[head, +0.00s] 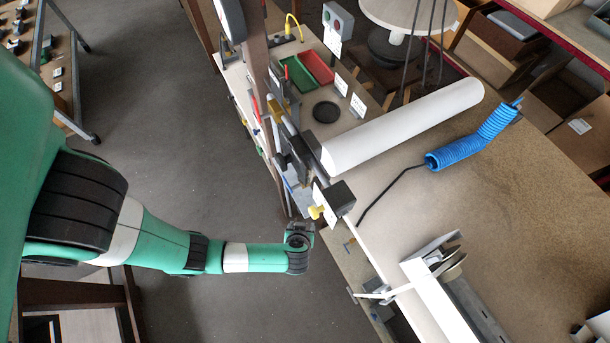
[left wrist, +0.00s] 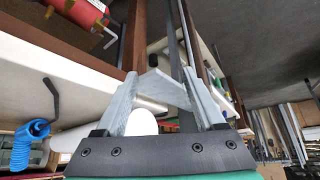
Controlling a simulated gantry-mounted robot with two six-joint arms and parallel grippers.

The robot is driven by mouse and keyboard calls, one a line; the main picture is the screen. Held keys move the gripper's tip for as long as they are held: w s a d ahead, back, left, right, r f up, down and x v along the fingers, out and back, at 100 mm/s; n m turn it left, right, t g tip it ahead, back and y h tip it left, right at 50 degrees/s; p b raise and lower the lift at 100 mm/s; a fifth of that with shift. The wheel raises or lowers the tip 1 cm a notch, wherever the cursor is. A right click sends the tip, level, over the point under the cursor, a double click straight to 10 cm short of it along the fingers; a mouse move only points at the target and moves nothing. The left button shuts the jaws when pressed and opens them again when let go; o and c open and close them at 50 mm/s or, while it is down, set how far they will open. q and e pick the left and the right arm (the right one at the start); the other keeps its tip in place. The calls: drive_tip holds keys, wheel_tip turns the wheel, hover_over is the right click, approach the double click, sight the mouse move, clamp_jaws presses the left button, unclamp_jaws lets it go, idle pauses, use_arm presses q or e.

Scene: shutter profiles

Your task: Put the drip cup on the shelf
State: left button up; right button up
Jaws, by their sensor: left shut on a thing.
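My left gripper (head: 300,229) is at the end of the green arm, just off the left edge of the bench. Its fingers show in the left wrist view, shut on a pale grey piece (left wrist: 160,88) that spans between them. I cannot tell from its shape whether this piece is the drip cup. In the head view the held piece is not clear. A round black dish (head: 326,112) lies on the far part of the bench, apart from the gripper. I cannot pick out the shelf with certainty. My right gripper is not in view.
A brown post (head: 256,60) rises beside the bench. A long white roll (head: 405,125), a blue coiled hose (head: 470,138) and a white profile (head: 437,300) occupy the bench. Red (head: 316,67) and green (head: 297,76) trays lie farther back. Open floor (head: 165,110) is left of the bench.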

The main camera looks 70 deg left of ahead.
use_arm(q)
drive_tip(key=w+a, duration=0.1)
drive_tip(key=a, duration=0.2)
drive_tip(key=w+a, duration=0.1)
drive_tip(key=a, duration=0.2)
drive_tip(key=w+a+b, duration=0.1)
drive_tip(key=w+a, duration=0.1)
drive_tip(key=a, duration=0.1)
drive_tip(key=shift+a, duration=0.35)
drive_tip(key=shift+s+d+f, duration=0.1)
drive_tip(key=shift+d, duration=0.05)
drive_tip(key=shift+f, duration=0.1)
drive_tip(key=o, duration=1.3)
drive_tip(key=p+v, duration=0.4)
drive_tip(key=v, duration=0.8)
